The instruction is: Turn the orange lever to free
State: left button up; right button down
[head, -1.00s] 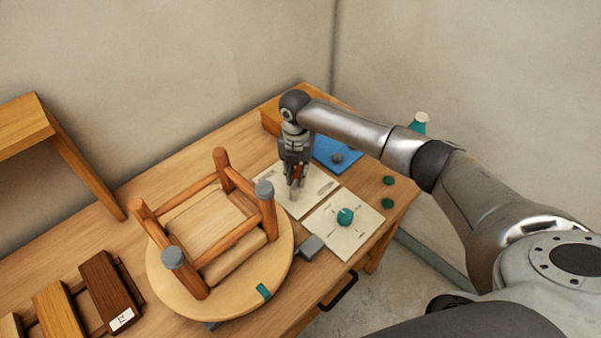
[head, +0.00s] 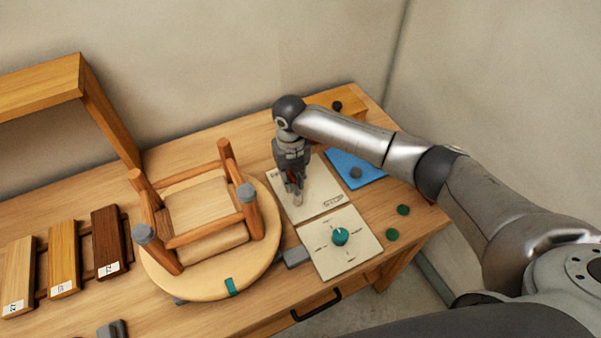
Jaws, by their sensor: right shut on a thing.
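The orange lever (head: 291,175) shows as a small orange-red sliver between the fingers of my right gripper (head: 297,196). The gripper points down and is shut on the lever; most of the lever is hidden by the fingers. The lever's cream panel (head: 315,200) lies on the workbench beneath the gripper. Lettering shows at the panel's lower right, and more at its upper left is partly covered by the gripper. I cannot read the lever's exact direction. My left gripper is out of view.
An upturned stool (head: 230,275) on a round board stands left of the panel. A second panel with a teal knob (head: 340,236) lies in front. A blue mat (head: 357,168) is behind right. Wood samples (head: 64,258) lie at left. Green discs (head: 403,210) lie near the right edge.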

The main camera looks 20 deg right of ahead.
jog(key=shift+a+n, duration=0.15)
jog(key=shift+n, duration=0.25)
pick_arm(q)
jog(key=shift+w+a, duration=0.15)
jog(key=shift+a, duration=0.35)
pick_arm(e)
jog(key=shift+a+n, duration=0.1)
jog(key=shift+n, duration=0.2)
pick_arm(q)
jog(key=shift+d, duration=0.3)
pick_arm(e)
jog(key=c, duration=1.3)
grip_release()
jog(key=shift+c, duration=0.2)
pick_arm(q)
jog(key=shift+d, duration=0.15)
pick_arm(e)
jog(key=shift+r, duration=0.15)
notch_tip(320, 180, up, 12)
